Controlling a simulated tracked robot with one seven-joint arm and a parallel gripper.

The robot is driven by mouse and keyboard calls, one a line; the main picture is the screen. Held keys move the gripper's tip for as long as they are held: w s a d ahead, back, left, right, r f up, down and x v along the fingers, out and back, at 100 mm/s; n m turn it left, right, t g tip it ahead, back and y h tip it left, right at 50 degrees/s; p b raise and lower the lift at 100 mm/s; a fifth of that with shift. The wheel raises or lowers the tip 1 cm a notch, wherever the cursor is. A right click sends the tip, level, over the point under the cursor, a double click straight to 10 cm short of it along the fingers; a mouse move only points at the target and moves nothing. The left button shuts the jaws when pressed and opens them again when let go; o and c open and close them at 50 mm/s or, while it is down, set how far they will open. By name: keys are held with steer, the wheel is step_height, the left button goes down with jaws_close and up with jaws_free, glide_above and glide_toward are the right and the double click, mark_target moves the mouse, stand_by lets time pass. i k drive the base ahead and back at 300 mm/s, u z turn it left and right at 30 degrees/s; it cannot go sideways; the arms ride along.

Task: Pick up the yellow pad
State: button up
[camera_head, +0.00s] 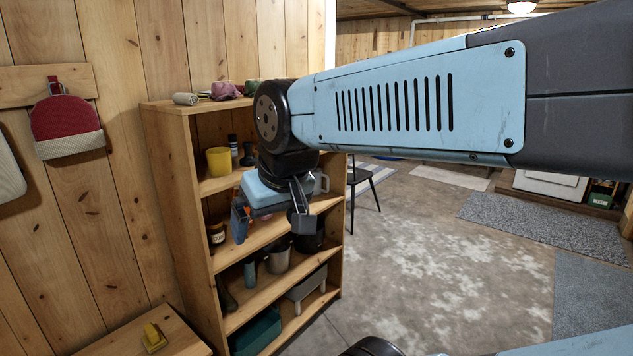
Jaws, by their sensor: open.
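A small yellow object (153,338), which looks like the yellow pad, lies on the light wooden surface (118,343) at the bottom left. It has a raised part on top, and its details are too small to make out. My gripper (271,224) is in front of the wooden shelf, up and to the right of the yellow pad and well apart from it. Its two fingers are spread and point downward, with nothing visible held between them.
The wooden shelf (185,215) holds a yellow cup (218,161), a dark-lidded jar (216,232), pots, a green bin (256,332) and other items. A red pot holder (66,118) hangs on the plank wall. A black chair (363,185) stands behind.

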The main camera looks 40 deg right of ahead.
mark_target(153, 340)
steer(key=u, duration=0.9)
steer(key=i, duration=0.15)
steer(key=z, duration=3.2)
steer(key=k, duration=1)
steer(key=u, duration=1.3)
steer(key=i, duration=1.15)
steer(key=u, duration=0.5)
